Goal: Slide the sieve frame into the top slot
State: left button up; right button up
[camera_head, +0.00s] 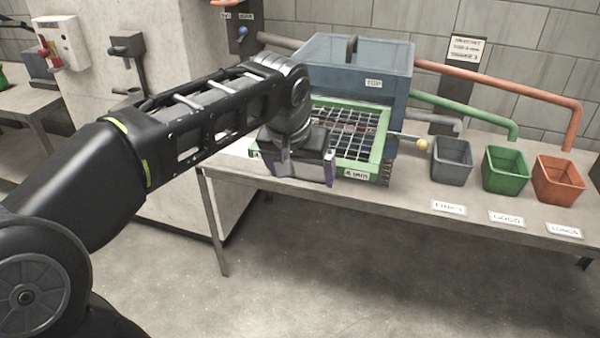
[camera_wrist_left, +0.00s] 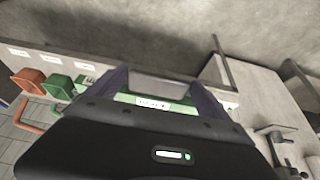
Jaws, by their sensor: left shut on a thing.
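The green sieve frame (camera_head: 376,152) with a dark wire mesh lies flat at the front of the blue-grey machine box (camera_head: 388,82), which carries a TOP label. Its far part goes under or into the box; how deep I cannot tell. My left gripper (camera_head: 328,168) is at the frame's front edge, and its fingers are shut on it. In the left wrist view the frame's green edge (camera_wrist_left: 165,105) with a white label shows between the two purple-grey fingers (camera_wrist_left: 160,95). The left forearm and gripper hide the frame's left side. My right gripper is not in view.
Grey (camera_head: 451,160), green (camera_head: 505,169) and orange (camera_head: 558,180) bins stand on the table (camera_head: 420,205) at the right, with pipes above them. A yellow-tipped rod (camera_head: 421,145) sticks out right of the machine. A wall (camera_head: 130,185) is at the left. Table space before the bins holds only labels.

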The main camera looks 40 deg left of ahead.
pick_arm(q)
jog(key=shift+w+a+r+p, duration=0.1)
jog(key=shift+w+a+p, duration=0.15)
jog(key=shift+w, duration=0.45)
jog(key=shift+w+a+p, duration=0.25)
jog(key=shift+w+p, duration=0.05)
jog(key=shift+w, duration=0.4)
jog(key=shift+w+a+r+p, duration=0.1)
jog(key=shift+w+a+p, duration=0.15)
jog(key=shift+w, duration=0.45)
jog(key=shift+w+f, duration=0.1)
jog(key=shift+w, duration=0.15)
